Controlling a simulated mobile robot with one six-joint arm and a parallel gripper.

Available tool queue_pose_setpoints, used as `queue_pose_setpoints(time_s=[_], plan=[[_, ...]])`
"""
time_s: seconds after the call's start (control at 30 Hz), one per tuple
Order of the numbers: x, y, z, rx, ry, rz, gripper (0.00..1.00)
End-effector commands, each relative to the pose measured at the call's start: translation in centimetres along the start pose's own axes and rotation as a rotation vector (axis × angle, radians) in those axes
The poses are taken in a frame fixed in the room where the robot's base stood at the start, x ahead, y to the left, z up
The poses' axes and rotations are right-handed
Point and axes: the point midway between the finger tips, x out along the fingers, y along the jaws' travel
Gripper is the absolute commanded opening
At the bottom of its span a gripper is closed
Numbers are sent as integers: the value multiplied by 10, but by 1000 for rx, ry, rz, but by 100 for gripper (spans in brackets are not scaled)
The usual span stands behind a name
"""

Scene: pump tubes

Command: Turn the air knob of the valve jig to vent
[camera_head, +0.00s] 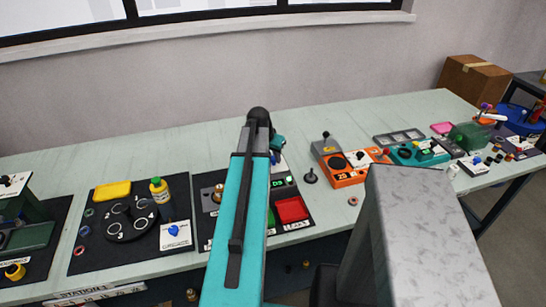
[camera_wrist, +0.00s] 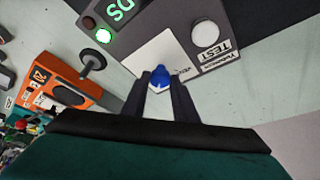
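The valve jig is a dark grey panel (camera_wrist: 190,22) in the wrist view, with a lit green display, a lit green lamp (camera_wrist: 103,36) and a pale round button beside a TEST label. A blue knob (camera_wrist: 160,76) sits on a white plate (camera_wrist: 152,52) on this panel. My gripper (camera_wrist: 162,80) is over the knob, its two dark fingers apart with the knob between or just beyond their tips. I cannot tell whether they touch it. The lettering by the knob is partly covered. In the head view my teal arm hides much of the jig, and its green display (camera_head: 278,184) shows.
An orange device (camera_head: 345,165) with a grey top stands right of the jig, with a small black knob-topped post (camera_head: 310,176) between them. A dark mat (camera_head: 125,225) with a dial, bottle and another blue knob lies to the left. A wall runs behind the bench.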

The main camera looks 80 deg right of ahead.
Motion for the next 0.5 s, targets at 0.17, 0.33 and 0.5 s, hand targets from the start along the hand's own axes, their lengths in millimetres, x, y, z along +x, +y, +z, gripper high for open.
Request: queue_pose_setpoints(time_s=[0.17, 0.33, 0.5], plan=[[-1, 2, 1, 0, 0, 3, 4], [0, 3, 0, -8, -2, 0, 4], [0, 3, 0, -38, -2, -13, 4]])
